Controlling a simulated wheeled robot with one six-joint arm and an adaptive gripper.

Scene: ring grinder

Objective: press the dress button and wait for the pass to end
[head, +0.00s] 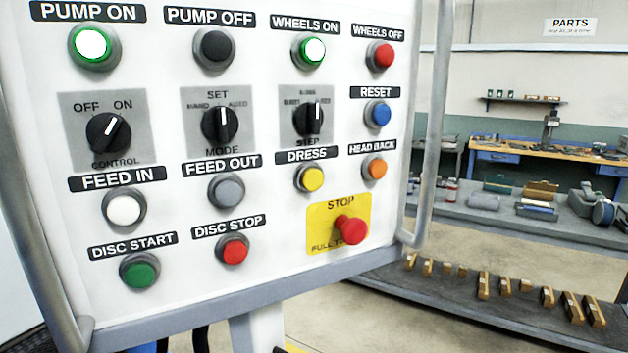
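The dress button (311,178) is a round yellow push button in a grey ring, under the label DRESS on the white control panel (272,243). It is not lit. My gripper is not in view, and nothing touches or covers the button. The green PUMP ON button (92,43) and the WHEELS ON button (311,50) are lit, with white centres and green rims. The CONTROL knob (108,132) points toward ON. The MODE knob (220,125) points up toward SET.
The red STOP mushroom (350,230) sticks out below right of the dress button. The orange HEAD BACK button (375,169) is to its right. A grey tube frame (432,120) borders the panel. A low dark bench (470,306) with several small blocks stands behind at right.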

